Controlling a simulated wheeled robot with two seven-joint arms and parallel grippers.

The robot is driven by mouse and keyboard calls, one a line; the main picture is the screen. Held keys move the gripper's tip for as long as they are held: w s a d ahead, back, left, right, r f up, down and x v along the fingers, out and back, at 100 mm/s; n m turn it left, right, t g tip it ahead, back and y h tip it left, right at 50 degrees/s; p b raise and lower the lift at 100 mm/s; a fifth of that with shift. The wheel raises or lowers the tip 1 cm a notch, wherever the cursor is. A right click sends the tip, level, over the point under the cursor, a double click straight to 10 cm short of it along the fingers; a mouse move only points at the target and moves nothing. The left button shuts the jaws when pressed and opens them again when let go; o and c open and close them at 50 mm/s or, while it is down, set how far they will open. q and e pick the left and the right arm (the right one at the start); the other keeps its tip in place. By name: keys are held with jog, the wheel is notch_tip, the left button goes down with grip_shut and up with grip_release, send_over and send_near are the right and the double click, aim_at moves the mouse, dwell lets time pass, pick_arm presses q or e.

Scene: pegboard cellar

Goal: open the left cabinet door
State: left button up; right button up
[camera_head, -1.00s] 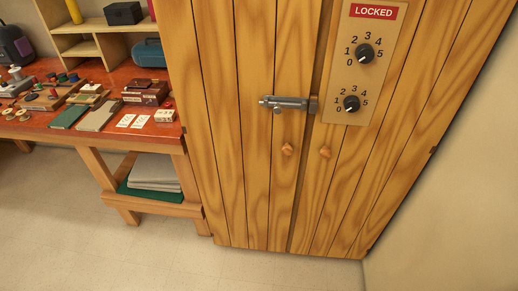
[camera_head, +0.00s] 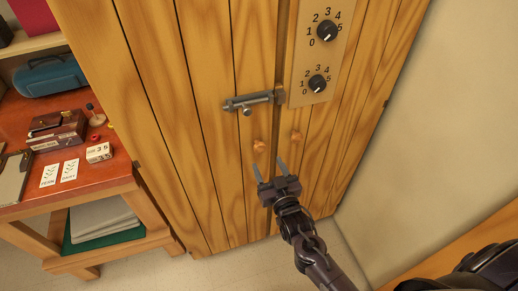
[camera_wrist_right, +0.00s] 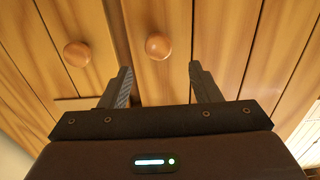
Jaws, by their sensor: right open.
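The left cabinet door (camera_head: 200,60) is wooden and looks shut, with a small round wooden knob (camera_head: 259,146) near the seam. The right door's knob (camera_head: 296,136) is beside it. A grey sliding bolt (camera_head: 247,102) lies across the left door above the knobs and reaches the seam; I cannot tell whether it is engaged. My right gripper (camera_head: 268,161) is open and empty, just below and in front of the left knob. In the right wrist view, which looks upside down, the left knob (camera_wrist_right: 158,46) shows between and beyond the fingertips. My left gripper is out of view.
A panel with two dials (camera_head: 317,55) is on the right door. A red-topped workbench (camera_head: 100,178) stands to the left, with cards, boxes and a blue case (camera_head: 50,76). A bare wall (camera_head: 440,130) is on the right, with a wooden surface (camera_head: 450,248) at lower right.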

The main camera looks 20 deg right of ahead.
aim_at(261, 149)
jog(key=w, duration=0.2)
jog(key=shift+w+d+r+p, duration=0.2)
jog(key=shift+w+p, duration=0.1)
jog(key=shift+w, duration=0.1)
jog(key=w, duration=0.2)
jog(key=shift+w+a+f, duration=0.2)
jog(key=shift+w, duration=0.1)
jog(key=shift+w+a+p, duration=0.1)
jog(key=shift+w+p, duration=0.2)
jog(key=shift+w, duration=0.25)
jog(key=c, duration=1.1)
grip_shut()
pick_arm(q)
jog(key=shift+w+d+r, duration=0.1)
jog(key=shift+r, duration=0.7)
pick_arm(e)
jog(key=shift+s+f, duration=0.1)
jog(key=shift+s, duration=0.1)
